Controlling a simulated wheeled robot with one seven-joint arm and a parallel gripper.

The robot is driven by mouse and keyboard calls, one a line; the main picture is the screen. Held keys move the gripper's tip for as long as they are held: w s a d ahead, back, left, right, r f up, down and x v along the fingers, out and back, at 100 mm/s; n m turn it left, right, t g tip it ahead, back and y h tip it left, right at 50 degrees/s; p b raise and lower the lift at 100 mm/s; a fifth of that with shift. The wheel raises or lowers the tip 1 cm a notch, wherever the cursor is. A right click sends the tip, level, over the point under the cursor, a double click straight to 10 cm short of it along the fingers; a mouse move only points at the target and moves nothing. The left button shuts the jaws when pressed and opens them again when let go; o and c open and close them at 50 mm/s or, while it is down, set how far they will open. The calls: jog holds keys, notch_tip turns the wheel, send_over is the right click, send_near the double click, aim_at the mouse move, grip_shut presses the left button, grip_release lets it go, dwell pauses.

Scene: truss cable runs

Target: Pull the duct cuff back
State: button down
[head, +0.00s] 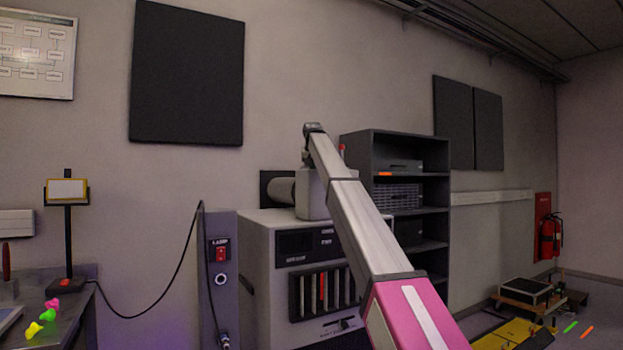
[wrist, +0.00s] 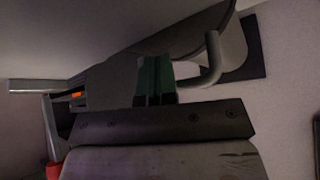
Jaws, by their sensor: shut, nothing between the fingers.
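The duct (head: 281,190) is a pale grey cylinder above the white cabinet, running toward a dark wall plate (head: 264,186). In the wrist view a rounded grey body, which looks like the duct cuff (wrist: 231,48), stands in front of the dark plate (wrist: 257,48). A bent grey handle (wrist: 214,62) is at its near edge. My gripper (wrist: 156,72) shows green fingers close together with nothing between them. They are left of the handle in that view; whether they touch it I cannot tell. In the head view my arm hides the gripper.
The white cabinet (head: 258,262) stands below the duct. A dark shelf unit (head: 440,150) is just to its right. A grey post with a lamp switch (head: 220,252) and a cable is to its left. A bench with small coloured pieces (head: 43,316) is at far left.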

jog(key=shift+w+a, duration=0.45)
jog(key=shift+w, duration=0.2)
notch_tip(320, 180, up, 9)
jog(key=s, duration=0.1)
jog(key=shift+s+d, duration=0.2)
jog(key=shift+d, duration=0.25)
dwell(1.0)
dwell(0.3)
